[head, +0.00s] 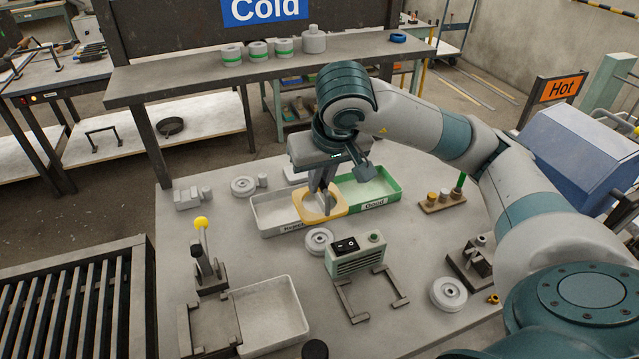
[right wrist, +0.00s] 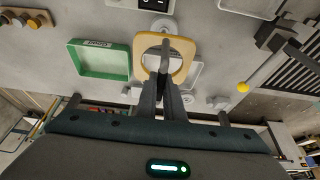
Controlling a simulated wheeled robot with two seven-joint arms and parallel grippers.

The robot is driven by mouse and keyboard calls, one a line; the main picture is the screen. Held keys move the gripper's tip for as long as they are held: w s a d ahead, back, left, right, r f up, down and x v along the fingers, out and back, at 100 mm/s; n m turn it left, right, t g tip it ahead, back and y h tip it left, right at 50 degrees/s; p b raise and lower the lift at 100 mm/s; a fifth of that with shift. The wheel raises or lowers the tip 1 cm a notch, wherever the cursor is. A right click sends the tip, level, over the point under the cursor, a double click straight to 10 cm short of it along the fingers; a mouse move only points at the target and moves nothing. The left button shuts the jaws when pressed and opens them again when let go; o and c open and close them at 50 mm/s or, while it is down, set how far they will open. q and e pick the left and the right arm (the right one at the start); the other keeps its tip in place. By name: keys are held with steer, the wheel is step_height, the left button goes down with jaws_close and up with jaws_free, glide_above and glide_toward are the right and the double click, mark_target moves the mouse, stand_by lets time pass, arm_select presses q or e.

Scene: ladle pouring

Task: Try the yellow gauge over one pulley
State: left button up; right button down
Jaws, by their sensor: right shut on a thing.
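My right gripper (head: 325,202) is shut on the yellow gauge (head: 304,212), a plate with a large round hole, held above the trays. In the right wrist view, the fingers (right wrist: 167,62) pinch the gauge (right wrist: 187,52) across its hole side. One grey pulley (head: 319,242) lies on the table just in front of the gauge; it partly shows past the gauge in the right wrist view (right wrist: 165,24). Another pulley (head: 448,293) lies at the front right, and one (head: 243,187) at the back left. The gauge is not around any pulley. My left gripper is not in view.
A green tray marked Good (head: 392,200) and a whitish tray (head: 262,222) stand side by side beneath the gauge. A green switch box (head: 356,262) stands close to the near pulley. A yellow-knobbed lever (head: 201,224) rises at left. An empty tray (head: 270,320) lies in front.

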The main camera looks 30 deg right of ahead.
steer(key=shift+r+p, duration=0.35)
steer(key=shift+r, duration=0.55)
